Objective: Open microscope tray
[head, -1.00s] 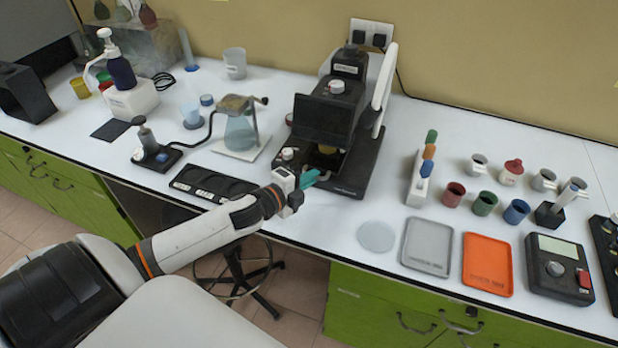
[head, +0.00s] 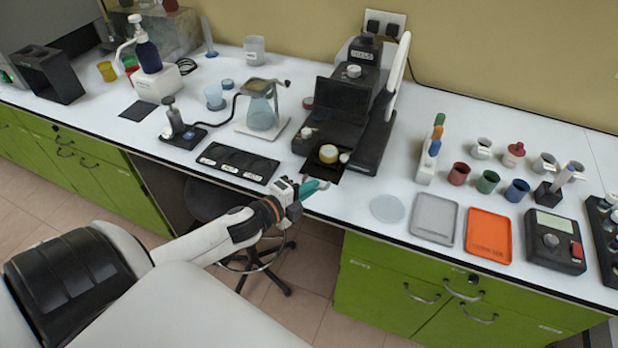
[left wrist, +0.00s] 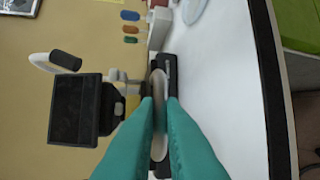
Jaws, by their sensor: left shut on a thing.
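The black microscope (head: 341,100) stands at the back middle of the bench. Its dark tray (head: 318,171) sticks out at the front, towards the bench's front edge, with a round yellow piece (head: 328,153) on it. My left gripper (head: 320,187) is at the tray's front end, over the bench edge. In the left wrist view its teal fingers (left wrist: 160,100) are shut on a pale oblong handle (left wrist: 158,125) at the tray's front. The microscope also shows sideways in the left wrist view (left wrist: 75,110). My right gripper is out of view.
On the right are a pale disc (head: 387,208), a grey tray (head: 433,218), an orange tray (head: 488,235) and several small cups. A stool (head: 215,200) stands below the bench.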

